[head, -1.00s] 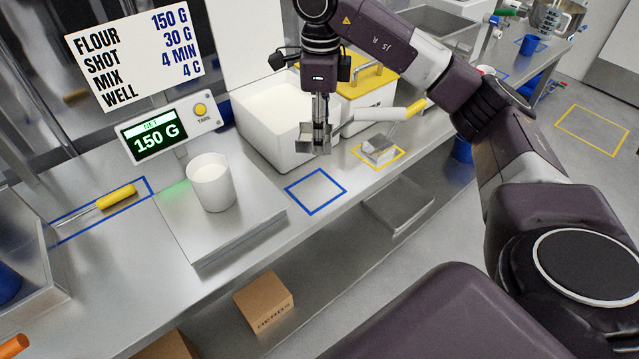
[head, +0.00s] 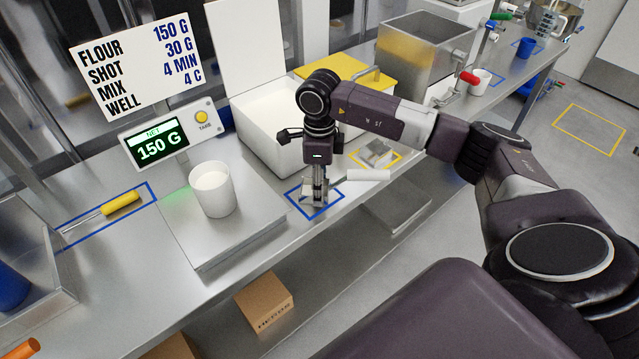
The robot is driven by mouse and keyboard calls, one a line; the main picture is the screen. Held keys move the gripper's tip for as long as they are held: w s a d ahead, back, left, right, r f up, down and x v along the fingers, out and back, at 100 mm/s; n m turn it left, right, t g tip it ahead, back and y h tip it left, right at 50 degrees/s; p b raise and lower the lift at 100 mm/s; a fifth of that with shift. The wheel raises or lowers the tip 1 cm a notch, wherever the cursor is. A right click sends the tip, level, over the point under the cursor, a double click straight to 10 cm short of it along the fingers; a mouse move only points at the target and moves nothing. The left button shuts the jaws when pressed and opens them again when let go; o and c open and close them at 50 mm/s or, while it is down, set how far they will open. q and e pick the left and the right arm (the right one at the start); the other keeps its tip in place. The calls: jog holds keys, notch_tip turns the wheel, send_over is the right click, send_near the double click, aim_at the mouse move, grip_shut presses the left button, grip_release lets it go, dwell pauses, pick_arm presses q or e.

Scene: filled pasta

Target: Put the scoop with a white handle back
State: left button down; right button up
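The scoop with a white handle (head: 368,175) is at my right gripper (head: 318,195) in the head view. Its handle points right and its metal bowl is at the fingers, mostly covered by them. My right gripper points down and appears shut on the scoop. Both are over the blue outlined square (head: 292,197) on the steel counter. The scoop is at or very near the counter; I cannot tell whether it touches. My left gripper is not in view.
A white flour bin (head: 262,130) stands behind the gripper. A second metal scoop (head: 377,153) sits in a yellow outline to the right. A white cup (head: 212,190) stands on the scale (head: 215,245) to the left; its display (head: 159,147) reads 150 G.

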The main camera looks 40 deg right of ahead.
jog(key=shift+f, duration=0.2)
jog(key=o, duration=1.2)
jog(key=shift+r, duration=0.1)
jog(key=shift+c, duration=0.2)
jog(key=shift+r, duration=0.15)
notch_tip(320, 180, up, 12)
jog(key=b, duration=0.3)
